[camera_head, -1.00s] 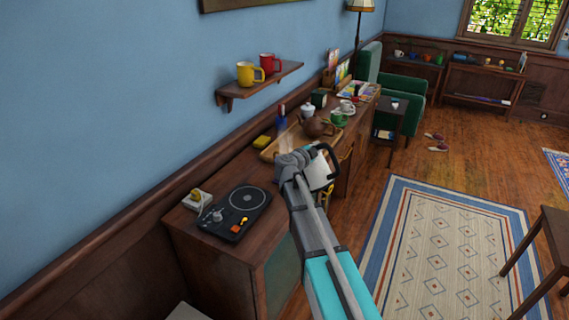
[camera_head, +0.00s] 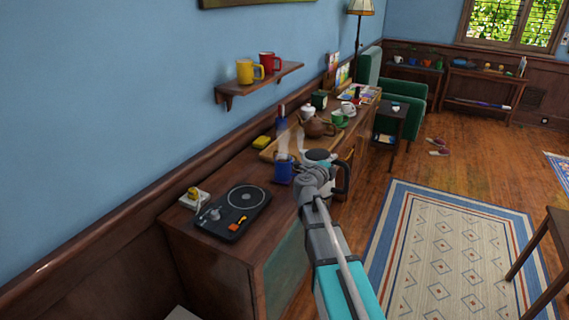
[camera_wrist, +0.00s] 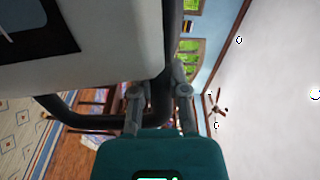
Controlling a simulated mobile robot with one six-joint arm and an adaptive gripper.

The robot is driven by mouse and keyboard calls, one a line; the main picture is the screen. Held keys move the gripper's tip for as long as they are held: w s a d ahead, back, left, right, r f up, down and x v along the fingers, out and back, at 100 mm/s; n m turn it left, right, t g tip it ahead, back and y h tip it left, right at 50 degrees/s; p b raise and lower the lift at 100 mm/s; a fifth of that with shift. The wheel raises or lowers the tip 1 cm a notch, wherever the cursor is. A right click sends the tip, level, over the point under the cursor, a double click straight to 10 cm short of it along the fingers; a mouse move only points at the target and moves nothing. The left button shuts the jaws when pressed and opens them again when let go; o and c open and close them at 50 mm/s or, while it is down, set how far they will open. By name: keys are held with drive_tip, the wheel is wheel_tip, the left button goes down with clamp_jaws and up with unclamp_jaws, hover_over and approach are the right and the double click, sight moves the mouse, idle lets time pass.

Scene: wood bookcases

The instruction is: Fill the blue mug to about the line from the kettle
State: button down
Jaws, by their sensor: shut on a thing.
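The blue mug (camera_head: 283,171) stands on the wooden sideboard, just left of my gripper in the head view. Pale wisps rise over it; its inside and line are too small to make out. My gripper (camera_head: 317,180) is shut on the white kettle (camera_head: 323,184), with its dark lid up and black handle to the right. The kettle looks about upright, beside the mug; my wrist partly hides it. In the wrist view the kettle's white body (camera_wrist: 90,60) fills the upper left, and my gripper's fingers (camera_wrist: 160,97) close around its black handle.
A record player (camera_head: 235,212) sits at the sideboard's near end. Behind the mug are a wooden tray (camera_head: 268,153), a brown teapot (camera_head: 318,127) and a green cup (camera_head: 338,118). A wall shelf (camera_head: 260,84) holds yellow and red mugs.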

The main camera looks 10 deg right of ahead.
drive_tip(key=shift+s+d+f+m+b, duration=0.4)
drive_tip(key=shift+s+f+m+b, duration=0.1)
drive_tip(key=shift+f+m+b, duration=0.1)
drive_tip(key=shift+r, duration=0.1)
drive_tip(key=shift+r+p, duration=2.4)
drive_tip(key=shift+p, duration=0.15)
drive_tip(key=shift+r, duration=0.1)
